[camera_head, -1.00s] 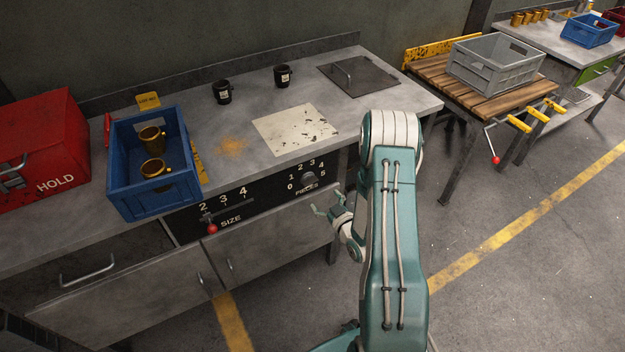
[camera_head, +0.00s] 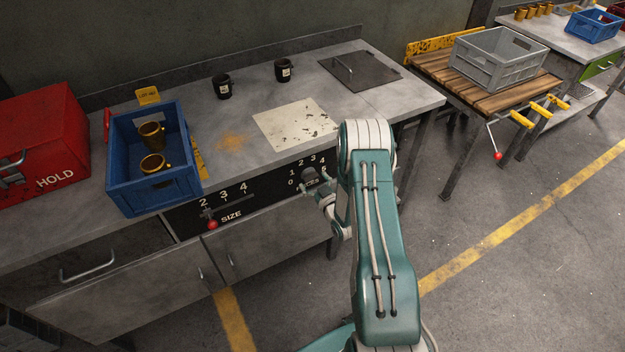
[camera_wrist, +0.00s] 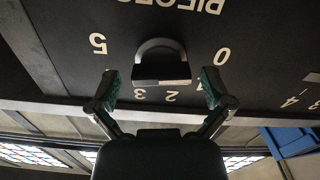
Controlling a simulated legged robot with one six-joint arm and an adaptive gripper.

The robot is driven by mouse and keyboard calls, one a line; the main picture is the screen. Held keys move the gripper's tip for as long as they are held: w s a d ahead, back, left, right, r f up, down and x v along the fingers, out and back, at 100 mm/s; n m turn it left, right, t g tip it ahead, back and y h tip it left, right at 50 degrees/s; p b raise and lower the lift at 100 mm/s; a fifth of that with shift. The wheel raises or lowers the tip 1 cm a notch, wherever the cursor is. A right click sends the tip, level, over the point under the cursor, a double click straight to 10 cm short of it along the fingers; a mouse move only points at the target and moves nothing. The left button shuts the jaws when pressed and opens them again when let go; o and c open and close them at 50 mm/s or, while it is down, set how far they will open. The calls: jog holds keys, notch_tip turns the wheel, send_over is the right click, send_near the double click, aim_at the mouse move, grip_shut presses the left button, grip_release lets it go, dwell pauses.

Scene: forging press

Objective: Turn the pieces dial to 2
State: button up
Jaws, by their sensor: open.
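The pieces dial is a dark round-backed knob (camera_wrist: 161,62) on the black panel, with white numbers around it. The wrist view shows it upside down, with 5 to the left, 0 to the right and 1, 2, 3 below. The 4 is hidden there, and I cannot tell which number the knob points to. My gripper (camera_wrist: 161,78) is open, one finger on each side of the knob, with gaps showing between fingers and knob. In the head view my gripper (camera_head: 318,190) is at the panel front, just below the knob (camera_head: 311,173), partly covering its scale.
A size lever with a red ball (camera_head: 212,224) is left of the dial on the same panel. Above are the bench top (camera_head: 215,175), a blue crate (camera_head: 150,198) with brass cups and two black mugs. A red HOLD box (camera_head: 45,150) is far left.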

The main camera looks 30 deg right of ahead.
jog(key=shift+w, duration=0.2)
jog(key=c, duration=1)
jog(key=shift+c, duration=0.2)
jog(key=m, duration=0.3)
jog(key=shift+m, duration=0.4)
jog(key=m, duration=0.4)
jog(key=shift+m, duration=0.4)
jog(key=m, duration=0.3)
jog(key=shift+m, duration=2.1)
